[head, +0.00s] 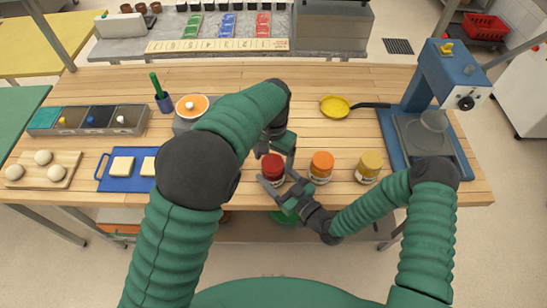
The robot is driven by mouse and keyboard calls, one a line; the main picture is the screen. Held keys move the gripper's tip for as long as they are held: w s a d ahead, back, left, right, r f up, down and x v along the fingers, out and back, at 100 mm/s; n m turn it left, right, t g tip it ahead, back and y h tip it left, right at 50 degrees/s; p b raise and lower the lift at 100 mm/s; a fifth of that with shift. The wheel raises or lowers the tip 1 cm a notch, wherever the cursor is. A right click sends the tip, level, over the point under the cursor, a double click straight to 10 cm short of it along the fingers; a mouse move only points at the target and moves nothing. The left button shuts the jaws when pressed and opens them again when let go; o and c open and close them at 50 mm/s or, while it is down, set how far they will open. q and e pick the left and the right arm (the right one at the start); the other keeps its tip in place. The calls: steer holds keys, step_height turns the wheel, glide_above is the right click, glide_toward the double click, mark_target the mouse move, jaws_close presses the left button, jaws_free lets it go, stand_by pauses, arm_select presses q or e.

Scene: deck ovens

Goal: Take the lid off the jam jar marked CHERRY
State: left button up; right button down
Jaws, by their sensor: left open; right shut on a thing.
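Three jam jars stand in a row near the table's front edge: a red jar (272,168), an orange-lidded jar (321,166) and a yellow-lidded jar (369,167). Their labels are too small to read. My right gripper (283,184) is shut on the lower part of the red jar, coming from the front right. My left gripper (276,147) is open just behind and over the red jar, close to its lid. The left arm hides part of the table behind it. The red lid appears to be on the jar.
A yellow pan (335,107) lies behind the jars, and a blue machine (424,100) stands at the right. At the left are a blue tray (112,183), a board with dough balls (66,158) and a divided bin (88,108). The table's back middle is clear.

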arm_select(q)
step_height(320, 180, up, 5)
steer(key=shift+f, duration=0.15)
steer(key=shift+c, duration=0.3)
step_height(320, 180, up, 3)
steer(key=m, duration=0.3)
step_height(320, 180, down, 8)
steer(key=shift+r, duration=0.1)
steer(key=c, duration=1.5)
steer(key=n, duration=0.3)
steer(key=o, duration=1.6)
